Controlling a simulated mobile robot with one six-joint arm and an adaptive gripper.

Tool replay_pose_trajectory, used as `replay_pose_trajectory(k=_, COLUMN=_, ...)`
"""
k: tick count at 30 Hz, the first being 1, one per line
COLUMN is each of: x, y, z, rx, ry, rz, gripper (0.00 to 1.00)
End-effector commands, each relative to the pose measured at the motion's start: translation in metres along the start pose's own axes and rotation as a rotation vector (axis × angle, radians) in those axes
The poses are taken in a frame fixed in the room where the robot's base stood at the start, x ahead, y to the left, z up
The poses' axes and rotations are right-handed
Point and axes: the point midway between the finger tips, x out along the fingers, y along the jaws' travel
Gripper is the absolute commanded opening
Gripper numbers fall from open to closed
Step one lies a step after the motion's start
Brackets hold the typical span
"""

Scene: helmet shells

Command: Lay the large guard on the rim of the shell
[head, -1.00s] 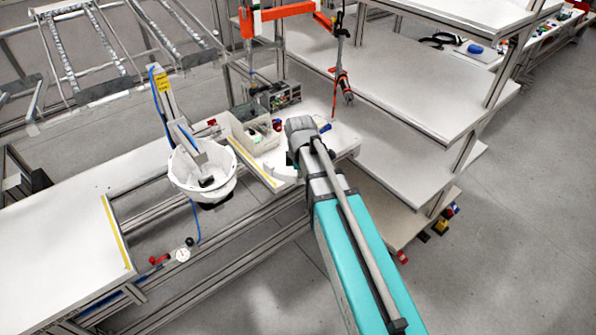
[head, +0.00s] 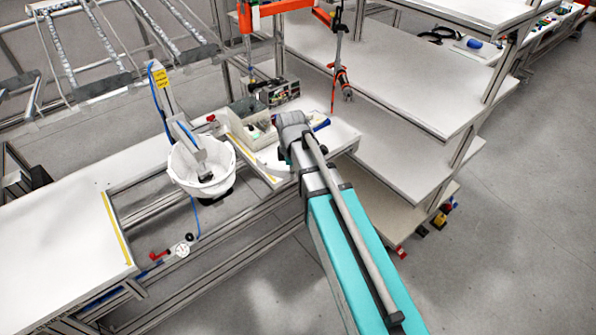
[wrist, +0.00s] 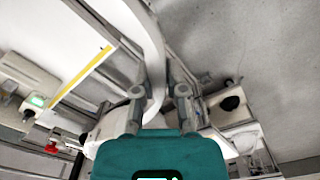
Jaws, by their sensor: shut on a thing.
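The shell (head: 222,183) is a white, open bowl on a fixture in the gap between the bench tops, left of my gripper in the head view. The large guard (wrist: 155,60) is a white curved strip. In the wrist view it runs from the top edge down between my fingers. My gripper (wrist: 160,98) is shut on it. In the head view my wrist is over the bench right of the shell and hides my fingertips. The guard is apart from the shell there. I cannot tell the shell for certain in the wrist view.
A grey device arm with a yellow label (head: 160,78) stands over the shell. A bin (head: 240,112) with small parts sits behind my wrist. An orange frame (head: 290,8) with a hanging tool (head: 342,82) stands behind. White shelves (head: 390,95) are at the right. The left bench top (head: 60,240) is clear.

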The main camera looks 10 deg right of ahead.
Motion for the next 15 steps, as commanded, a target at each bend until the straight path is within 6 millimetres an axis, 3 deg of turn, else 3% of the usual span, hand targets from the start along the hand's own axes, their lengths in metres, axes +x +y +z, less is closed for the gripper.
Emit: replay_pose_trajectory(k=15, x=-0.038, y=-0.021, z=-0.112, rx=0.020, ry=-0.003, rz=0.000, gripper=0.00)
